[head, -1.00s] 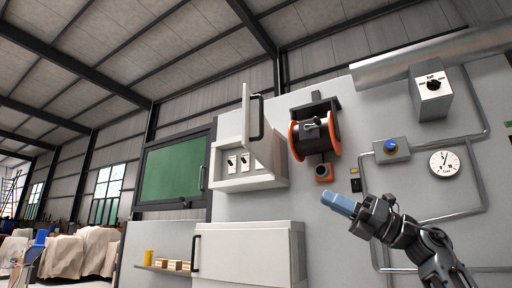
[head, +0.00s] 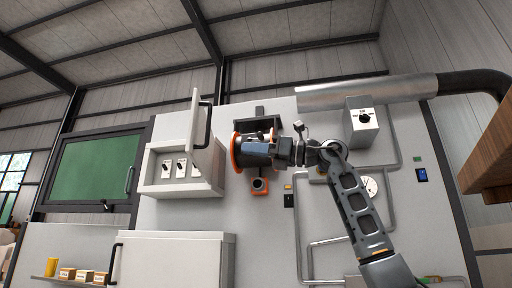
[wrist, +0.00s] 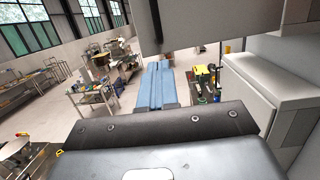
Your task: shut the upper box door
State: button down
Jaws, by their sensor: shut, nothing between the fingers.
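The upper box (head: 152,189) is a white wall cabinet left of centre in the head view, with several switches inside. Its door (head: 194,120) stands open, swung outward, with a dark bar handle (head: 206,125) on its right face. My gripper (head: 249,154) is right of the door, in front of the orange and black reel, pointing left. It is shut and empty, apart from the door in the picture. In the wrist view the blue fingers (wrist: 157,86) are together, and a grey panel hangs close above them; I cannot tell for certain that it is the door.
The orange reel (head: 234,152) is partly hidden behind my gripper. A lower white cabinet (head: 175,260) with a handle sits below. A green-panelled frame (head: 90,168) is at left. A grey switch box (head: 361,128) and pipes are at right, with a wooden edge (head: 490,150) far right.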

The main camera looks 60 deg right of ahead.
jog(key=p+x, duration=0.3)
jog(key=x, duration=0.6)
jog(key=shift+w+a, duration=0.15)
jog(key=shift+w, duration=0.2)
jog(key=shift+r, duration=0.1)
